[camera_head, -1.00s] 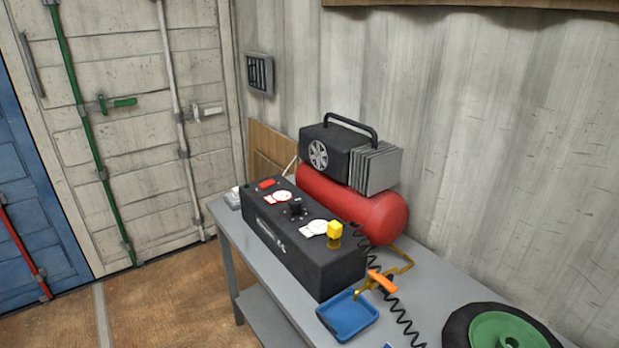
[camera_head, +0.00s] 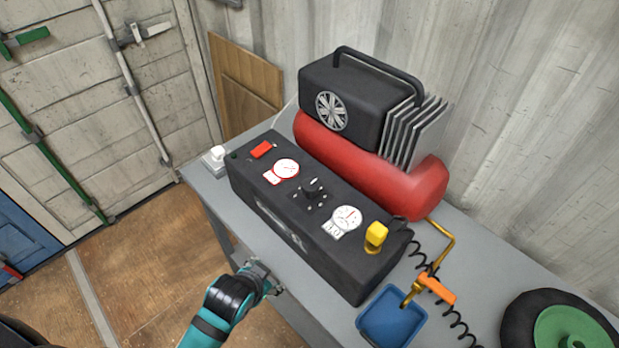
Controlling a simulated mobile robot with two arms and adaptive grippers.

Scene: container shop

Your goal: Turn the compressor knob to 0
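The compressor's black control box (camera_head: 330,255) stands on the grey table. Its black knob (camera_head: 311,190) is on the top face between two white dials, the left one (camera_head: 286,168) and the right one (camera_head: 345,217). Pale marks surround the knob; they are too small to read. My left gripper (camera_head: 270,280), on a teal and black arm from the lower left, is in front of the table's front edge, apart from the box and below the knob in the picture. Its fingers look spread and empty. My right gripper is not in view.
A red switch (camera_head: 262,150) and a yellow knob (camera_head: 376,236) sit on the same box. Behind it are the red tank (camera_head: 365,170) and black motor (camera_head: 350,95). A blue tray (camera_head: 392,318), orange-handled tool (camera_head: 437,289) and wheel (camera_head: 560,325) lie to the right.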

